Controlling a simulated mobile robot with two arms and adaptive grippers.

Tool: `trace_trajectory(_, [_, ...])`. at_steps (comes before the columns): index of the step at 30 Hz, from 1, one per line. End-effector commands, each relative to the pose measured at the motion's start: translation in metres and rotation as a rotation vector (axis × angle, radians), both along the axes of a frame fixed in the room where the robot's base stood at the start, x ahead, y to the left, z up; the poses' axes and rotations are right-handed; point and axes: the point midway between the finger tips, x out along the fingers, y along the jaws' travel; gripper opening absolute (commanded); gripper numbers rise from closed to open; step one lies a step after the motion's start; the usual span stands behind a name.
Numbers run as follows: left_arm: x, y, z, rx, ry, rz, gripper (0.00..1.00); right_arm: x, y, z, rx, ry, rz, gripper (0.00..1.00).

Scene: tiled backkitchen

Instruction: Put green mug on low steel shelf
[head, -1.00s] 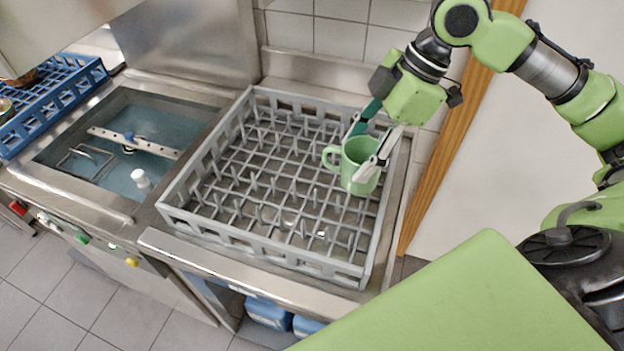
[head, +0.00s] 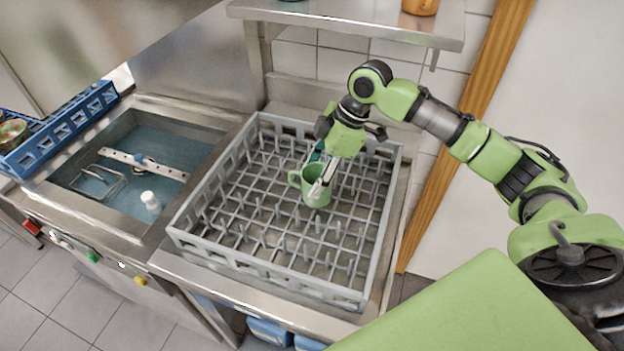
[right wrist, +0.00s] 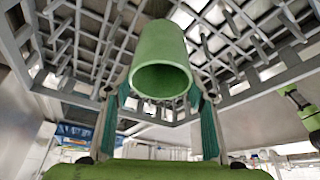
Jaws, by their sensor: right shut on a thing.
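The green mug (head: 317,190) is upright over the grey dish rack, its handle toward the left in the head view. My right gripper (head: 324,174) is shut on the mug, one finger on each side of it. In the right wrist view the mug (right wrist: 160,62) sits between the two fingers (right wrist: 165,115), its open rim toward the camera. I cannot tell whether its base touches the rack. A steel shelf (head: 345,22) is on the wall above and behind the rack. My left gripper is not in view.
The grey rack (head: 190,247) stands on the steel counter, otherwise empty. On the shelf are an orange item (head: 420,7) and a teal item, both cut off. A sink basin (head: 120,190) and a blue rack (head: 62,132) are at the left. A wooden post (head: 470,135) stands at the right.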

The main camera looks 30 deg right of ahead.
Motion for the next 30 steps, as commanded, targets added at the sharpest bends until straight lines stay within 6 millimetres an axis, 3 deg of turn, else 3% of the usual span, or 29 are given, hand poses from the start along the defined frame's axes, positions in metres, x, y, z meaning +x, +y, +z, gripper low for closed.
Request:
trace_trajectory(4, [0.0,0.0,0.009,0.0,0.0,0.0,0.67,0.012,0.003,-0.013,0.001,0.002,-0.001,0.22])
trace_trajectory(10, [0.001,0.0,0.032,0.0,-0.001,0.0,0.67,0.01,0.002,-0.031,0.0,0.003,-0.002,0.22])
trace_trajectory(24, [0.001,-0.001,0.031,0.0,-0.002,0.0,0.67,0.01,0.002,-0.042,0.0,0.0,0.0,0.22])
trace_trajectory(25, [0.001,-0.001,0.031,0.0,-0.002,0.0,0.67,0.009,0.002,-0.042,-0.001,0.0,0.0,0.55])
trace_trajectory(26, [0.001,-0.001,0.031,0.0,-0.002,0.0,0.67,0.009,0.002,-0.042,-0.001,0.0,0.0,0.63])
trace_trajectory(30, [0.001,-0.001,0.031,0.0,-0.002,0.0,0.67,0.009,0.002,-0.042,-0.001,0.0,0.0,0.67])
